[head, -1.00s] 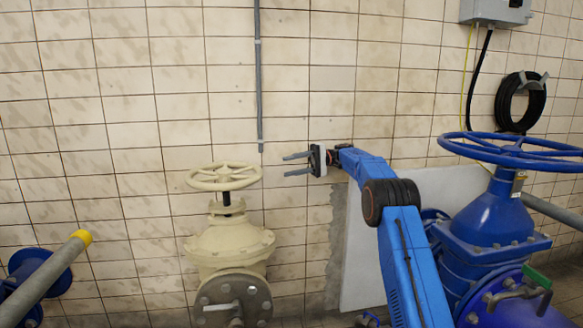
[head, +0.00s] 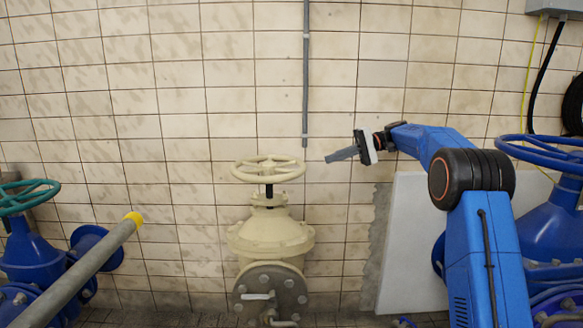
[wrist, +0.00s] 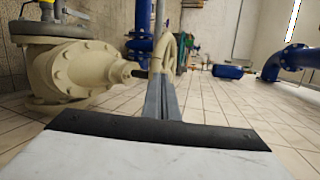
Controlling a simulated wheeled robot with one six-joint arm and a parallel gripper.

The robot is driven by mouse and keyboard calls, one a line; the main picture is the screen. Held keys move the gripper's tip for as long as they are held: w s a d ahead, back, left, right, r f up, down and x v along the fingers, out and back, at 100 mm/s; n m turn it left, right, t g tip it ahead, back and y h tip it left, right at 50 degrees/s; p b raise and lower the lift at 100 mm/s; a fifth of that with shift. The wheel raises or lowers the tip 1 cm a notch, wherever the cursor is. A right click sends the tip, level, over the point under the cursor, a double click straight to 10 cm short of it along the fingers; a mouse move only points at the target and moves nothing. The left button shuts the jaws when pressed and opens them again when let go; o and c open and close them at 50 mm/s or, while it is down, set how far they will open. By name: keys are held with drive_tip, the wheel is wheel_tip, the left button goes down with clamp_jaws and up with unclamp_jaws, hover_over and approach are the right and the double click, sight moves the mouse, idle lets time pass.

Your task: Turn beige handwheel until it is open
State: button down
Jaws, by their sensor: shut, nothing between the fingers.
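The beige handwheel (head: 268,169) sits level on a short dark stem on top of the beige valve (head: 270,235), near the middle of the head view. My gripper (head: 328,158) is to the right of the wheel at about rim height, its fingers pointing left. The fingers are together and empty, with a visible gap to the rim. In the wrist view my shut fingers (wrist: 168,82) point toward the beige handwheel (wrist: 170,52), seen nearly edge-on and partly hidden behind them. The beige valve body (wrist: 85,68) lies left there.
A blue valve with a blue wheel (head: 545,150) stands at the right, behind my arm. A grey pipe with a yellow end (head: 80,270) and a green-wheeled valve (head: 28,196) are at the left. A grey conduit (head: 305,80) runs down the tiled wall.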

drive_tip(key=s+d+f+m+t+h, duration=0.1)
drive_tip(key=s+t+h, duration=0.15)
drive_tip(key=s, duration=0.95)
drive_tip(key=s+d+m+t+h, duration=0.1)
drive_tip(key=s+h, duration=0.3)
drive_tip(key=s, duration=0.9)
drive_tip(key=s+d+f+n+t+h, duration=0.1)
drive_tip(key=s+d+f+t+h, duration=0.15)
drive_tip(key=s+d+f, duration=0.65)
drive_tip(key=s+d+f+t+h, duration=0.15)
drive_tip(key=s+h, duration=0.25)
drive_tip(key=s, duration=1)
drive_tip(key=w+a+r+n+t, duration=0.1)
drive_tip(key=w+a+r+n, duration=0.2)
drive_tip(key=w+a+r, duration=0.5)
drive_tip(key=w+a+r+n, duration=0.3)
drive_tip(key=w, duration=0.9)
drive_tip(key=w+a+r+n+t, duration=0.1)
drive_tip(key=w+a+r+n, duration=0.2)
drive_tip(key=w+a+r, duration=0.45)
drive_tip(key=w+a+n, duration=0.2)
drive_tip(key=w+a, duration=0.6)
drive_tip(key=w, duration=0.2)
drive_tip(key=x, duration=1)
drive_tip(key=shift+a, duration=0.3)
